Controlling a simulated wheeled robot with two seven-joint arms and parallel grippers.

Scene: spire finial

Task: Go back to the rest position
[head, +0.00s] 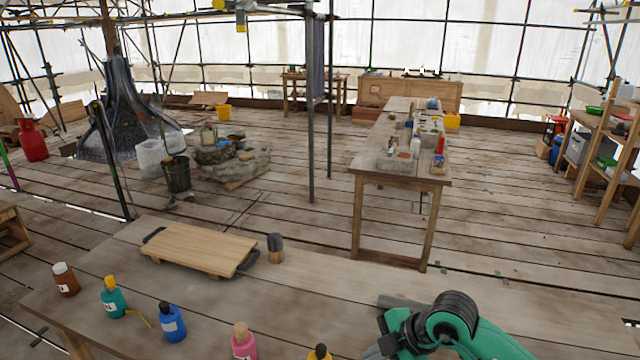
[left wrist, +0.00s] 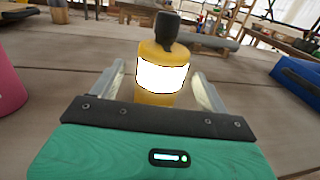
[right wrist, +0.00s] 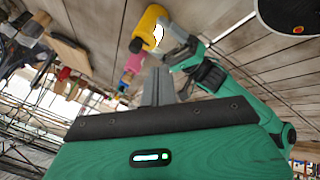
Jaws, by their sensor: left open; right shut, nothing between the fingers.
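My left gripper (left wrist: 158,88) is open, with its fingers on either side of the yellow bottle (left wrist: 164,70), which stands upright on the bench with a dark cap. In the head view only the top of that bottle (head: 320,353) shows at the bottom edge. My right gripper (right wrist: 157,88) is shut and empty, held away from the bottles. In the right wrist view the yellow bottle (right wrist: 149,28) and the left arm beside it show beyond its fingers. My right arm (head: 450,325) enters the head view at the lower right.
On the near bench are a pink bottle (head: 243,345), a blue bottle (head: 172,323), a teal bottle (head: 114,300), a brown bottle (head: 66,280), a wooden board (head: 198,248) and a dark-topped cylinder (head: 275,248). A grey tube (head: 400,301) lies by my right arm.

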